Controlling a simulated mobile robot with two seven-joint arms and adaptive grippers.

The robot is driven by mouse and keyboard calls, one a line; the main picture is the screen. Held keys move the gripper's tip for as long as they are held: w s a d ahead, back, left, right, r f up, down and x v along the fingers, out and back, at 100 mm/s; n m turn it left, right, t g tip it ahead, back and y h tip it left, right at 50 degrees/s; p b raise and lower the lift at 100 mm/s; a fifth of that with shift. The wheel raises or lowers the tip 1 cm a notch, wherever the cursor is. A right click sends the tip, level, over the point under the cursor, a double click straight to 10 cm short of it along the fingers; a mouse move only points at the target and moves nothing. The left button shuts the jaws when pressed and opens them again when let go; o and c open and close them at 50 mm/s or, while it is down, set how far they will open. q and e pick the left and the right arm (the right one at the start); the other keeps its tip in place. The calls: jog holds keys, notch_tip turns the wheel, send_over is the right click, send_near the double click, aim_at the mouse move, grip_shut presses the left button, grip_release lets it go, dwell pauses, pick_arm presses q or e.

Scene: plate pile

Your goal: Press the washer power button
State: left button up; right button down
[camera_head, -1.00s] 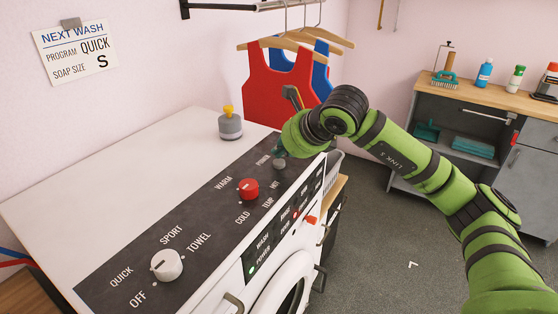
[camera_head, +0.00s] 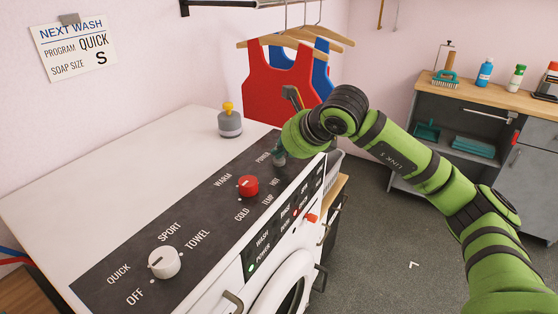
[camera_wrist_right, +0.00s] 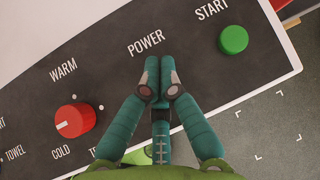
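The white washer (camera_head: 130,180) has a dark control panel (camera_head: 205,215) on its top. My right gripper (camera_head: 281,158) is over the panel's far end, at the POWER label. In the right wrist view, its teal fingers (camera_wrist_right: 158,75) are together and empty, pointing down just below the word POWER. The power button is hidden behind the fingertips, so I cannot tell whether they touch it. A green light (camera_head: 251,267) is lit beside POWER on the front strip. My left gripper is out of view.
The green START button (camera_wrist_right: 233,40) lies right of the fingers, and the red temperature knob (camera_wrist_right: 75,120) to their left. The white program dial (camera_head: 164,261) is at the near end. Aprons (camera_head: 278,85) hang behind.

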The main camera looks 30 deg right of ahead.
aim_at(281, 161)
jog(key=shift+f, duration=0.2)
dwell(0.5)
jog(key=shift+r, duration=0.65)
jog(key=shift+r+p, duration=2.1)
jog(key=shift+r, duration=0.95)
